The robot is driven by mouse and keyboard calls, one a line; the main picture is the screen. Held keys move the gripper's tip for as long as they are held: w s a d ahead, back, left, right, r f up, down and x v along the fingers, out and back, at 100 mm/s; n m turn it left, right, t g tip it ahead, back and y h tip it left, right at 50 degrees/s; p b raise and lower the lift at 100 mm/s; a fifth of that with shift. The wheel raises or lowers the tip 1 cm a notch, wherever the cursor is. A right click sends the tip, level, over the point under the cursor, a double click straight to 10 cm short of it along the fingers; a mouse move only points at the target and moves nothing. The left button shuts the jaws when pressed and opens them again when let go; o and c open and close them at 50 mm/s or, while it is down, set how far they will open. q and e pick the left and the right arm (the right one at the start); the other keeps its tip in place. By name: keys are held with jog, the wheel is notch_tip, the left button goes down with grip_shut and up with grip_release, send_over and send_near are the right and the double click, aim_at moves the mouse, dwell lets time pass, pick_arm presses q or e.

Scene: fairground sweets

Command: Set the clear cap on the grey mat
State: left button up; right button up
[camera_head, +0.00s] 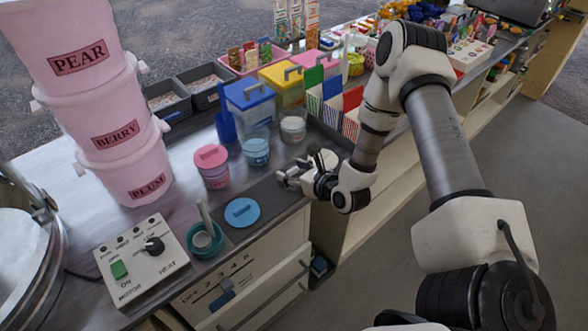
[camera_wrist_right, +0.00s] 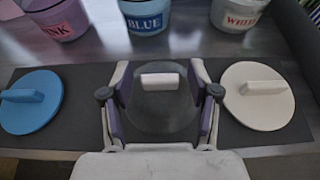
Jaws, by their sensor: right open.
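The clear cap (camera_wrist_right: 160,113) is a see-through disc with a pale bar handle. In the right wrist view it appears to lie flat on the dark grey mat (camera_wrist_right: 85,128), between a blue lid (camera_wrist_right: 30,103) and a white lid (camera_wrist_right: 257,97). My right gripper (camera_wrist_right: 160,72) is open, with one finger on each side of the cap's handle and a gap on both sides. In the head view my right gripper (camera_head: 283,178) is low over the mat (camera_head: 262,190) and hides the cap. My left gripper is not in view.
Behind the mat stand a pink tub (camera_head: 214,178), a blue tub (camera_head: 256,152) and a white tub (camera_head: 292,128). A teal cup (camera_head: 205,243) with a tool and a control box (camera_head: 140,260) are at the left. The counter's front edge is close to the mat.

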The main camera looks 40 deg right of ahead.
jog(key=shift+r, duration=0.2)
jog(key=shift+s+d, duration=0.1)
jog(key=shift+s, duration=0.25)
jog(key=a+p+v, duration=0.1)
jog(key=p+v, duration=0.1)
jog(key=v, duration=0.9)
jog(key=s+a+f+n+g+y, duration=0.1)
jog(key=s+a+f+n+g, duration=0.3)
jog(key=n, duration=0.5)
jog(key=s+a+f+n+g+y, duration=0.1)
jog(key=s+a+f+n+g, duration=0.15)
jog(key=f+n, duration=0.4)
jog(key=s+a+f+n+g+h, duration=0.1)
jog(key=s+a+f+n+g, duration=0.1)
jog(key=s+n, duration=0.3)
jog(key=s+a+f+n+g+h, duration=0.2)
jog(key=s+n+g, duration=0.3)
jog(key=n, duration=0.9)
jog(key=shift+s+a+f, duration=0.45)
jog(key=shift+s+f, duration=0.15)
jog(key=shift+f, duration=0.15)
jog(key=shift+w, duration=0.1)
